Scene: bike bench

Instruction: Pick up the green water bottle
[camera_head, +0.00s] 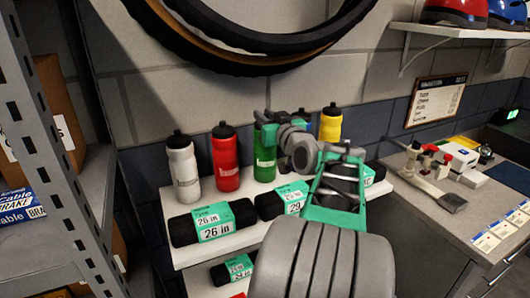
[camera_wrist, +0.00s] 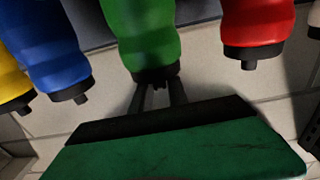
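The green water bottle (camera_head: 264,158) stands upright on the white shelf, between the red bottle and my wrist. Its upper part is hidden by my arm in the head view. In the wrist view, which is upside down, the green bottle (camera_wrist: 142,35) is at top centre with its black cap pointing down. My gripper (camera_wrist: 160,92) has two dark fingers with a gap between them, at the cap. The fingertips are partly hidden behind the cap, and I cannot tell whether they touch it.
A red bottle (camera_head: 225,160) and a white bottle (camera_head: 184,168) stand to the left. A yellow bottle (camera_head: 330,124) and a blue bottle (camera_wrist: 50,45) are on the other side. Rolled tyres (camera_head: 213,222) lie in front. A metal rack (camera_head: 45,130) is at left.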

